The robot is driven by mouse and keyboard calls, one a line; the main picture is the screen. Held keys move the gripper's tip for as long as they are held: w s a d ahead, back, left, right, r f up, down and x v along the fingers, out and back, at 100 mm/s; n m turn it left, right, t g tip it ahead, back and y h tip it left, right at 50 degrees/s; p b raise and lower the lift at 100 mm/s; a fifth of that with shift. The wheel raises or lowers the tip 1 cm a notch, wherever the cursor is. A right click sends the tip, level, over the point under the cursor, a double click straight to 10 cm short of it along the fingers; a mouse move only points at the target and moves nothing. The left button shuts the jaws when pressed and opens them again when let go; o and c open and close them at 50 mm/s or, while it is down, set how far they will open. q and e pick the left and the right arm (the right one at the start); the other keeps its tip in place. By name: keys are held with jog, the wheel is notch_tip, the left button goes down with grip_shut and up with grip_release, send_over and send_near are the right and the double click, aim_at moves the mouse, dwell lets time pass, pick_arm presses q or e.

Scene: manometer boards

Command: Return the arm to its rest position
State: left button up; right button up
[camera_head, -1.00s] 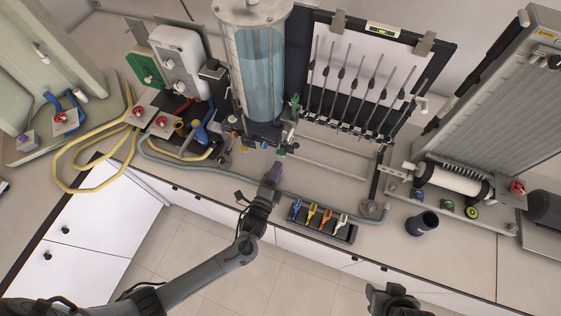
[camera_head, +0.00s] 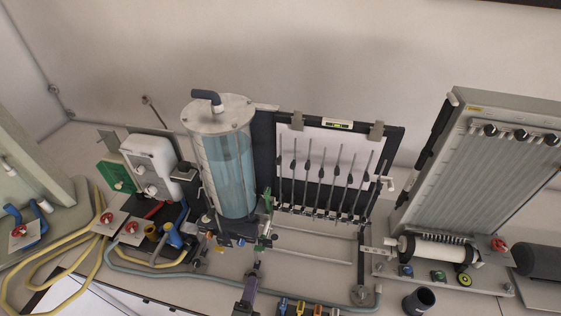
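My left gripper (camera_head: 250,287) shows at the bottom centre, cut off by the lower edge. It points up the picture over the front of the bench, across the grey hose. A dark purple piece with a paler tip shows at its fingers. I cannot tell whether it is held, or whether the fingers are open or shut. Most of the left arm is outside the picture. My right gripper is not in view.
The water cylinder (camera_head: 229,175) and manometer board (camera_head: 325,160) stand behind the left gripper. A rack of coloured clips (camera_head: 306,309) is close on its right, partly cut off. A dark cup (camera_head: 418,301) stands farther right. Yellow hoses (camera_head: 62,290) lie at the left.

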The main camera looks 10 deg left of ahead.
pick_arm(q)
jog(key=s+a+r+n+g+p, duration=0.5)
jog(key=s+r+n+g, duration=0.25)
jog(key=r+n, duration=0.2)
jog(key=s+a+r+n+g, duration=0.1)
jog(key=s+r+n+g, duration=0.1)
jog(key=s+n+g, duration=0.4)
jog(key=s+g, duration=0.1)
jog(key=s, duration=0.4)
jog(key=shift+s+r+n, duration=0.15)
jog(key=shift+r+n, duration=0.1)
jog(key=shift+n, duration=0.1)
dwell(0.8)
